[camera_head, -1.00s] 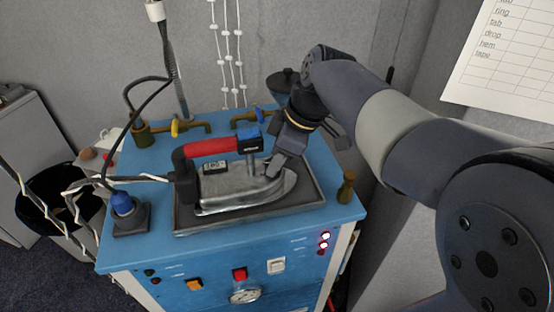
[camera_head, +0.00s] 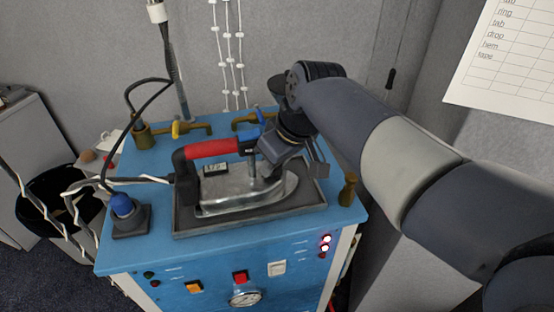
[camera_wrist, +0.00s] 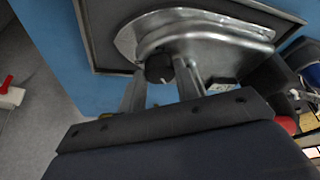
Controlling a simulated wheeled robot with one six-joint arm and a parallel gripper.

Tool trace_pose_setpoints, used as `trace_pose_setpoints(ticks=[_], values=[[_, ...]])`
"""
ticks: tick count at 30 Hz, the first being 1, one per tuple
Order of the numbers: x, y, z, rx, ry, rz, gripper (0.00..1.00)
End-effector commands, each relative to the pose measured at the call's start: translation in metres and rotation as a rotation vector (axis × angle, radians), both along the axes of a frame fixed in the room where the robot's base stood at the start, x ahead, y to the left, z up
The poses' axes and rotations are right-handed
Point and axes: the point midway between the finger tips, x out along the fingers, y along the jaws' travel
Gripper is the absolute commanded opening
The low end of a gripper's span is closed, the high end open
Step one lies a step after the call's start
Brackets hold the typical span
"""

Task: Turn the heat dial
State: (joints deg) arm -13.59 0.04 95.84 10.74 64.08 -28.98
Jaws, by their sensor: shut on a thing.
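The iron (camera_head: 235,192) is silver with a red handle (camera_head: 212,148) and rests flat on a dark tray (camera_head: 300,200) on top of the blue station. The heat dial (camera_wrist: 159,68) is a small black round knob on the iron's metal body in the wrist view. My gripper (camera_wrist: 160,80) has one finger on each side of the dial and is shut on it. In the head view my gripper (camera_head: 266,172) comes down over the front half of the iron, and the dial is hidden behind it.
A grey wall stands close behind.

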Motion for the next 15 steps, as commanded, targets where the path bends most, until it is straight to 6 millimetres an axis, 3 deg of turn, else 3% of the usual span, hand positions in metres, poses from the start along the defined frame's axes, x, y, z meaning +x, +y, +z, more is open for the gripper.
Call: trace_pose_setpoints(ticks=[13, 14, 15], values=[[-0.0001, -0.0001, 0.0001, 0.000, 0.000, -0.009, 0.08], [-0.0001, 0.0000, 0.0002, 0.000, 0.000, -0.009, 0.33], [-0.0001, 0.0000, 0.0002, 0.000, 0.000, -0.009, 0.37]])
